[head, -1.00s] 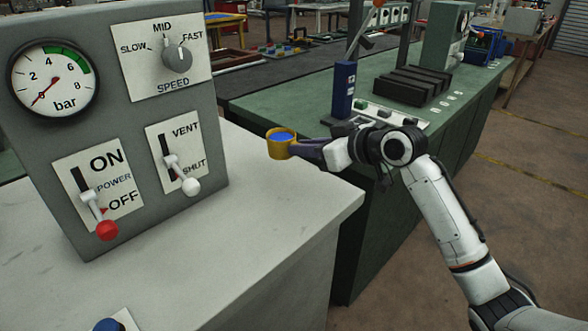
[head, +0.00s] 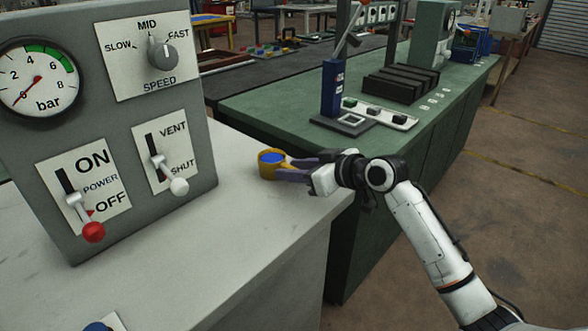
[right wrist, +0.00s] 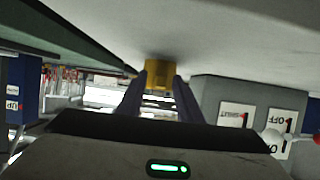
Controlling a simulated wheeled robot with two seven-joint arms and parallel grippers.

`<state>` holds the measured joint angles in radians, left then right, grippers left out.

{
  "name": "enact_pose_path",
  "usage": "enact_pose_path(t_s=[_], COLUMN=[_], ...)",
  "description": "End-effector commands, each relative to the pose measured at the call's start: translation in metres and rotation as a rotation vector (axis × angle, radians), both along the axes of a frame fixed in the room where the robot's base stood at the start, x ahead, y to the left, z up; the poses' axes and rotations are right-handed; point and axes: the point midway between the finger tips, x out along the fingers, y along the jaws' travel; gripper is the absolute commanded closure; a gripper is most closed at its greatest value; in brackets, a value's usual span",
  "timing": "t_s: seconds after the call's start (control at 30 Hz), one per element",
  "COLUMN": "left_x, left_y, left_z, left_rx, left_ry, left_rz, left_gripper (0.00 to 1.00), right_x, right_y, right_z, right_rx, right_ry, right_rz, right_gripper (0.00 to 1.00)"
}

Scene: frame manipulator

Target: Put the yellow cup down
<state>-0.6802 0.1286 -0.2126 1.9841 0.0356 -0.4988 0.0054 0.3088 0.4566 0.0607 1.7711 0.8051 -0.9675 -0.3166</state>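The yellow cup (head: 267,170) is upright with a blue inside. It appears to stand on the pale bench top (head: 232,255), near its far right edge, to the right of the grey control panel. My right gripper (head: 290,168) points left at the cup from its handle side. Its two purple fingers are apart, with a bit of yellow handle showing between them. In the right wrist view the picture is upside down, and the cup (right wrist: 160,72) shows just beyond the spread fingertips (right wrist: 161,80). My left gripper is out of view.
The grey panel (head: 205,150) with gauge, knob and two levers stands left of the cup. A green bench (head: 270,112) lies behind, holding a blue device (head: 332,88), a switch strip (head: 375,115) and black blocks (head: 400,84). The front of the pale bench is largely clear.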

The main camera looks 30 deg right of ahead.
Motion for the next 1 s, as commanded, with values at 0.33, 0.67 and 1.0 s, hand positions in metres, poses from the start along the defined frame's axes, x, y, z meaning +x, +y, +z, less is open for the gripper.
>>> enact_pose_path(t_s=[0.33,0.67,1.0], left_x=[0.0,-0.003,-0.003], left_y=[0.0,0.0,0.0], left_z=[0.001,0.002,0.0], left_rx=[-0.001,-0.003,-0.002], left_ry=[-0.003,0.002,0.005], left_rz=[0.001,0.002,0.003], left_gripper=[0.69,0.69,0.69], right_x=[-0.003,-0.057,-0.1], right_y=[-0.001,-0.019,-0.035], right_z=[0.004,0.028,0.048], right_rx=[-0.001,-0.007,-0.002], right_ry=[0.0,0.0,0.0], right_rz=[-0.001,0.001,0.0], right_gripper=[0.68,0.68,0.68])
